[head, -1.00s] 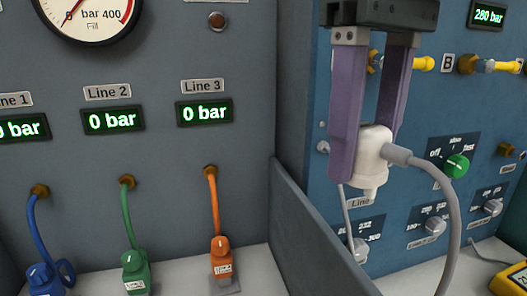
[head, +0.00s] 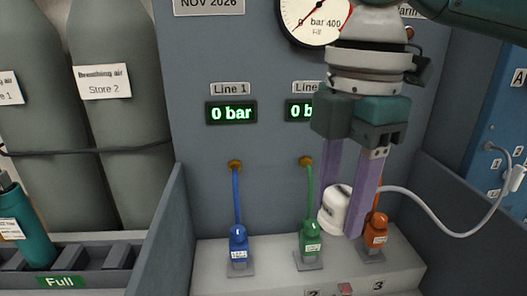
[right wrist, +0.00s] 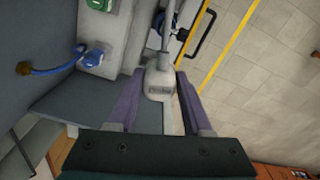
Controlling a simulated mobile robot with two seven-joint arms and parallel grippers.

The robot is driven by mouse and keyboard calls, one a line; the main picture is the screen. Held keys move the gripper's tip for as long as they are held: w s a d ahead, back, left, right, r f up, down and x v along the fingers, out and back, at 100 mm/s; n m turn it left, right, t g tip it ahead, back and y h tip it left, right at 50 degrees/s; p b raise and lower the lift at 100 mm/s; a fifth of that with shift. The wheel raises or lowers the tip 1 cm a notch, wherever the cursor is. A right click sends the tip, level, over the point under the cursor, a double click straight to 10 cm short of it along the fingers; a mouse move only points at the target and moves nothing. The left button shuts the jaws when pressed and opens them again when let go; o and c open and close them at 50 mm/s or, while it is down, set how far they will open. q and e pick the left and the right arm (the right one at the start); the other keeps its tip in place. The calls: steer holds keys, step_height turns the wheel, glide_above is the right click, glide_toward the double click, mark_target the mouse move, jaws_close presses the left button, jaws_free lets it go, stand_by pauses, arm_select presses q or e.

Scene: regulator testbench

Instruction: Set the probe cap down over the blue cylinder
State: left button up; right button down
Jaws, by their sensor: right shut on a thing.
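My right gripper (head: 342,212) has its purple fingers shut on the white probe cap (head: 335,209), held in the air in front of the grey panel, tilted. The cap also shows between the fingers in the right wrist view (right wrist: 158,84). A grey-white cable runs from it to the right. A blue fitting with a hose (head: 238,247) stands upright on the ledge under Line 1, left of and apart from the cap. A teal-blue cylinder (head: 33,235) leans in a rack at the far left. I cannot tell which is the blue cylinder. My left gripper is not in view.
Side walls (head: 163,235) bound the ledge (head: 275,277). The cable (head: 455,234) hangs toward the blue panel (head: 497,125). Large grey cylinders (head: 55,110) stand at the left.

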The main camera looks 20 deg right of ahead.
mark_target(346, 288)
steer(key=d+f+n+p, duration=0.1)
steer(key=f+n, duration=0.1)
steer(key=n, duration=0.3)
steer(key=d+f+n, duration=0.1)
steer(key=f+n, duration=0.1)
steer(key=n, duration=0.3)
steer(key=s+d+f+n+p, duration=0.1)
steer(key=f+n, duration=0.1)
steer(key=n, duration=0.2)
steer(key=shift+d+f+n+p, duration=0.1)
steer(key=shift+f+n+p, duration=0.2)
steer(key=shift+n, duration=0.1)
step_height(346, 288, down, 5)
steer(key=b, duration=0.5)
steer(key=shift+r, duration=0.2)
steer(key=shift+p, duration=0.3)
steer(key=shift+p, duration=0.3)
steer(key=shift+f+b, duration=0.3)
steer(key=shift+f, duration=0.1)
steer(key=shift+f+b, duration=0.45)
steer(key=shift+f, duration=0.25)
